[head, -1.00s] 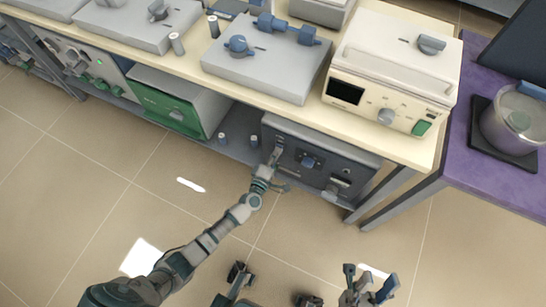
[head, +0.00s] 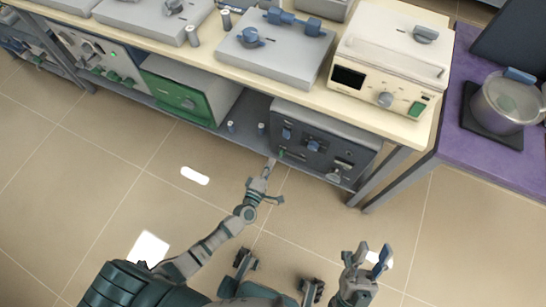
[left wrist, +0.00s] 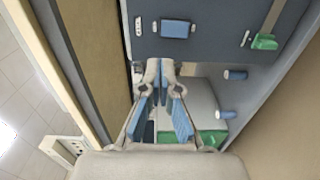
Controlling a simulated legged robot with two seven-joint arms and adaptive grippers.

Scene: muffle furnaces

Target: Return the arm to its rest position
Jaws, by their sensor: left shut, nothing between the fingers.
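My left gripper (head: 270,165) is shut and empty. In the head view its tip is just in front of the lower left corner of the dark grey furnace (head: 318,150) on the lower shelf; I cannot tell the exact gap. In the left wrist view the gripper (left wrist: 163,72) has its fingertips close together, below the dark furnace panel with its blue knob (left wrist: 175,28) and green part (left wrist: 263,42). My right gripper (head: 374,252) is low at the right of the head view, with its fingers apart and nothing seen between them.
A green-fronted furnace (head: 180,98) stands left on the lower shelf (head: 215,124), with small cylinders (head: 261,129) beside it. The cream furnace (head: 390,60) is on the bench above. The tiled floor (head: 100,185) is clear.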

